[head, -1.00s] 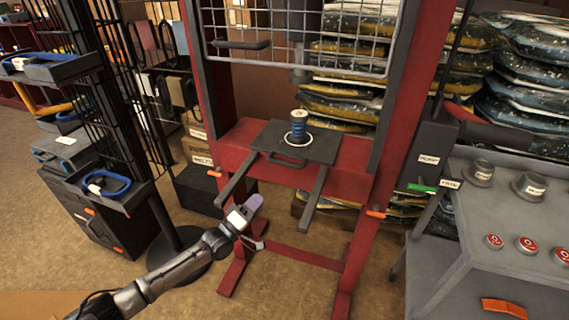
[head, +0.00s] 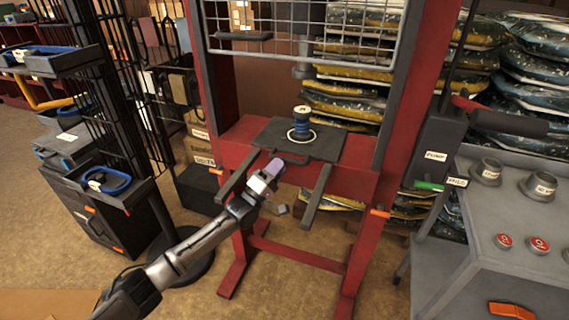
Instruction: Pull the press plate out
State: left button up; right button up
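The press plate (head: 268,131) is a dark flat plate on the red press frame (head: 356,165), with a bar handle (head: 289,160) along its front edge. A blue and black spool-shaped part (head: 302,122) stands upright on it, with a white ring around its base. Two dark rails (head: 316,197) stick out forward from the frame below the plate. My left gripper (head: 279,188) is between the rails, just below and in front of the handle. Its fingers look spread and empty; the pale purple fingertip is close to the handle, and I cannot tell whether they touch. My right gripper is not in view.
A wire mesh guard (head: 350,38) hangs raised above the plate. A grey cart (head: 520,215) with red buttons and a pump with a lever stand at right. A black rack with trays (head: 105,187) stands at left. Stacked bags are behind the press. Floor in front is clear.

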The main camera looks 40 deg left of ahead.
aim_at(285, 160)
pick_arm(q)
jog(key=shift+b+x, duration=0.4)
jog(key=shift+x, duration=1.25)
grip_shut()
